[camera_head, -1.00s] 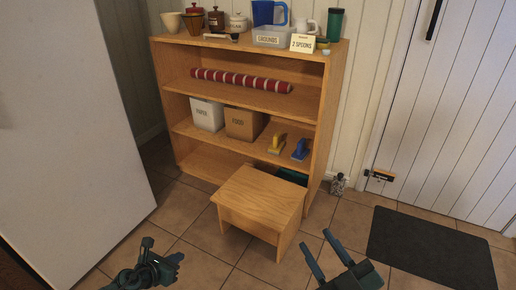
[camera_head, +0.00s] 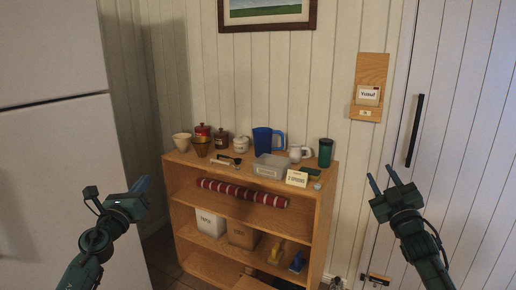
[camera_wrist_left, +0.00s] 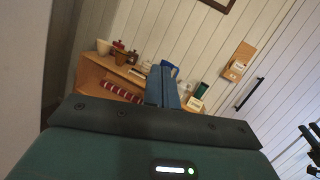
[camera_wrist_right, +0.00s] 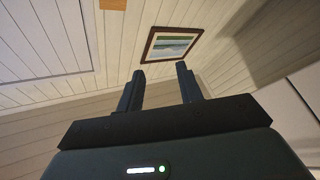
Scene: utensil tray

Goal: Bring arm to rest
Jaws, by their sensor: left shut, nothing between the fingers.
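My left gripper (camera_head: 143,185) is raised at the left of the head view, in front of the white fridge and left of the shelf. Its fingers are together and empty, as the left wrist view shows (camera_wrist_left: 162,86). My right gripper (camera_head: 381,175) is raised at the right, in front of the white door panel. Its two blue fingers stand apart with nothing between them, also in the right wrist view (camera_wrist_right: 160,86). Neither gripper touches anything.
A wooden shelf (camera_head: 310,222) stands against the wall between the grippers. On its top are a blue pitcher (camera_head: 263,140), a clear bin (camera_head: 271,167), a green tumbler (camera_head: 325,153) and a "2 spoons" card (camera_head: 297,178). A white fridge (camera_head: 45,150) fills the left.

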